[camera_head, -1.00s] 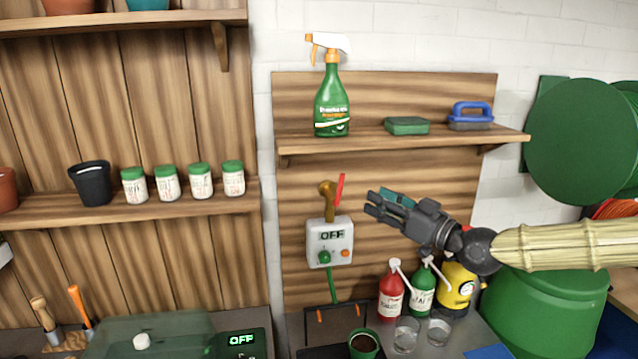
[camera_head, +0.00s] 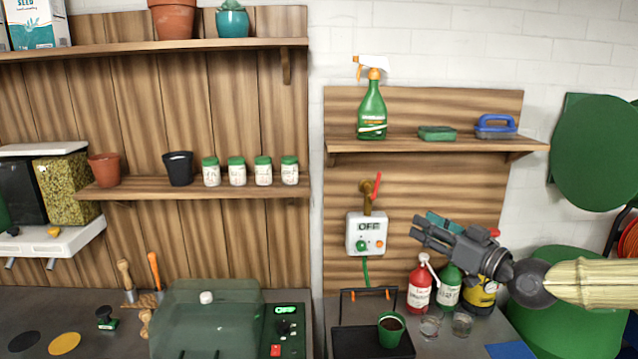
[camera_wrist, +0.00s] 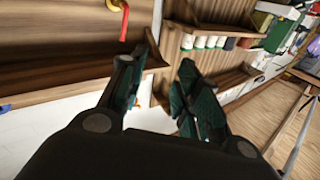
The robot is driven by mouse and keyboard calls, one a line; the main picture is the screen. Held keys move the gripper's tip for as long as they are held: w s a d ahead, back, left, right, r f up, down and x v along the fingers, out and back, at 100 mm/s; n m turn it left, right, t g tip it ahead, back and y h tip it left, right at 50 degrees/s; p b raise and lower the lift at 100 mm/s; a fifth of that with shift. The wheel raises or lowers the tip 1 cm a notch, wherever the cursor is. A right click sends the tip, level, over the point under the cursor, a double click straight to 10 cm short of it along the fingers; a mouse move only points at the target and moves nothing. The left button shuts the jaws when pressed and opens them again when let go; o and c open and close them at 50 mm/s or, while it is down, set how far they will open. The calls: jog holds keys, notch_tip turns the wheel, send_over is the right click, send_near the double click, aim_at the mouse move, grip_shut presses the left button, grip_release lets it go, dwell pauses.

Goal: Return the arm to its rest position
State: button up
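My gripper (camera_head: 432,227) is held in the air at the right in the head view, in front of the wooden back panel. It points left, to the right of the white control box (camera_head: 366,234) that reads OFF. In the wrist view my gripper (camera_wrist: 160,85) shows two separate fingers with green pads. The gap between them is empty, with shelf and wall behind. My arm reaches in from the right edge of the head view.
Red (camera_head: 419,287) and green (camera_head: 449,288) pump bottles and a yellow container (camera_head: 485,290) stand below my gripper. A shelf (camera_head: 430,142) with a spray bottle (camera_head: 372,107) is above. A large green barrel (camera_head: 560,310) stands at the right.

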jog(key=s+a+f+m+g+h, duration=0.1)
jog(key=a+f+g, duration=0.15)
jog(key=f, duration=0.65)
jog(key=s+a+f+m+g+h, duration=0.1)
jog(key=a+f, duration=0.2)
jog(key=f, duration=0.7)
jog(key=s+a+f+m+g+h, duration=0.1)
jog(key=s+f+g, duration=0.15)
jog(key=f, duration=0.35)
jog(key=s+a+f+g+h+b, duration=0.1)
jog(key=s+f, duration=0.3)
jog(key=f, duration=0.3)
jog(key=s+f+m+g, duration=0.1)
jog(key=s+f, duration=0.2)
jog(key=f, duration=0.3)
jog(key=s+d+f+m+g+h, duration=0.1)
jog(key=s+d+f+g+h, duration=0.2)
jog(key=s+f, duration=0.8)
jog(key=s+d+f+m+g+h+b, duration=0.1)
jog(key=s+d+f+g+h, duration=0.2)
jog(key=s+f, duration=0.8)
jog(key=s+g+h, duration=0.1)
jog(key=s, duration=0.7)
jog(key=shift+d, duration=0.2)
jog(key=shift+s, duration=0.1)
